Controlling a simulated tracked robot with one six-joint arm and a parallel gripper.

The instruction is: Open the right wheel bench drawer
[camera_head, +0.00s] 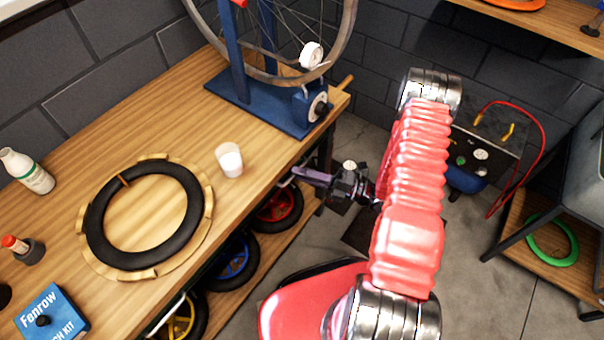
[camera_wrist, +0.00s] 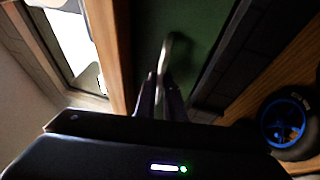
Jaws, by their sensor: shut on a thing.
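The wooden wheel bench (camera_head: 230,195) runs along the wall at left. Its right drawer sits under the front edge; its green front (camera_wrist: 200,30) shows in the wrist view, but most of it is hidden under the bench top in the head view. A metal bar handle (camera_wrist: 167,50) stands out from that front. My gripper (camera_head: 300,174) is at the bench's front edge near its right end, and it also shows in the wrist view (camera_wrist: 161,100). Its fingers are shut on the handle. I cannot tell whether the drawer is out at all.
A blue truing stand (camera_head: 260,107) with a wheel, a white cup (camera_head: 229,159) and a black tyre (camera_head: 100,245) are on the bench. Small wheels, one with a blue hub (camera_head: 235,260), sit on the shelf below. A compressor (camera_head: 480,150) stands right. Floor (camera_head: 335,235) before the bench is clear.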

